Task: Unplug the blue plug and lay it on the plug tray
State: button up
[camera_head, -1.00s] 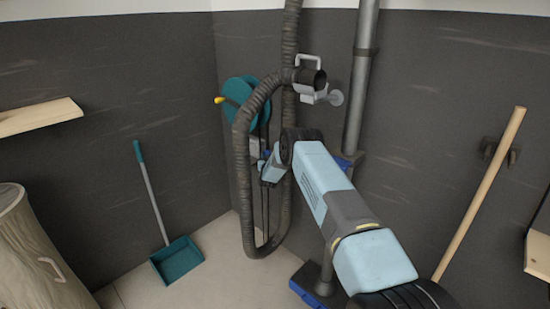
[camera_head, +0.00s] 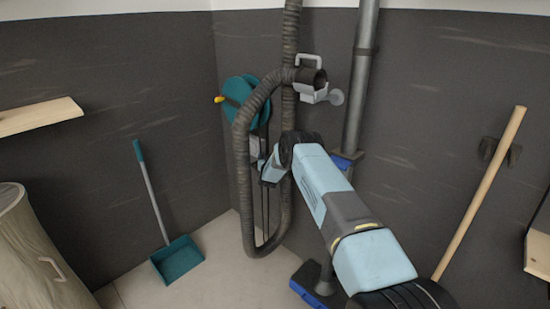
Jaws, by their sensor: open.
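My arm reaches from the lower right to the corner, its pale blue wrist just behind the grey ribbed hose. My gripper (camera_head: 266,182) is at the wrist's far end, small and mostly hidden; it is open. A small grey fitting (camera_head: 255,146) is on the wall beside the hose, close to the wrist. I cannot make out the blue plug there, nor whether the fingers touch anything. A blue piece (camera_head: 343,161) shows behind my arm at the metal pipe; I cannot tell what it is. I cannot identify the plug tray.
The ribbed hose (camera_head: 243,160) hangs in a loop around the work area. A teal reel (camera_head: 239,92) and a grey nozzle holder (camera_head: 311,92) are above. A teal dustpan (camera_head: 177,260) stands left. A blue-based stand (camera_head: 312,286) is on the floor. A wooden pole (camera_head: 480,190) leans right.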

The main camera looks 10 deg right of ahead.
jog(key=s+a, duration=0.2)
jog(key=s, duration=1.1)
jog(key=shift+s, duration=0.3)
jog(key=shift+f, duration=0.1)
